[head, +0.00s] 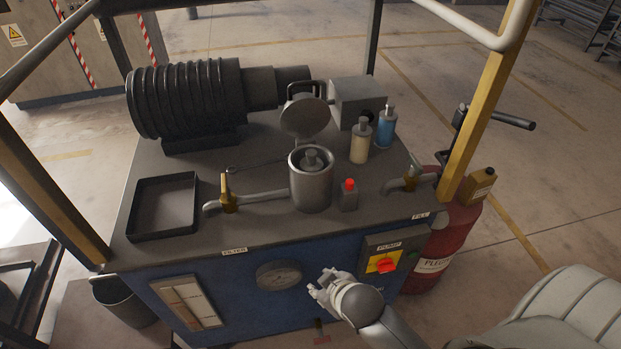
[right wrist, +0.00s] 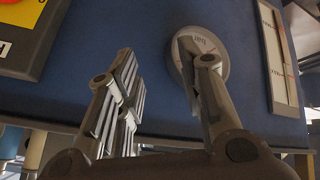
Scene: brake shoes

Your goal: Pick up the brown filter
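The brown filter (head: 360,143), a tan cylinder with a grey metal top, stands upright on the machine's table top, right of the open round housing (head: 311,185). A blue filter (head: 387,130) of similar shape stands just behind it to the right. My right gripper (head: 322,288) is in front of the blue front panel, below the table top and well away from the filters. In the right wrist view its fingers (right wrist: 157,55) are spread with nothing between them. A tan cylinder (right wrist: 36,148), seemingly the brown filter, shows at the lower left there. My left gripper is not in view.
A grey filter top shows inside the housing, whose lid (head: 304,118) stands raised. A small box with a red button (head: 348,195) sits beside it. An empty black tray (head: 163,207) is at the left. A yellow post (head: 487,100) rises at the right corner.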

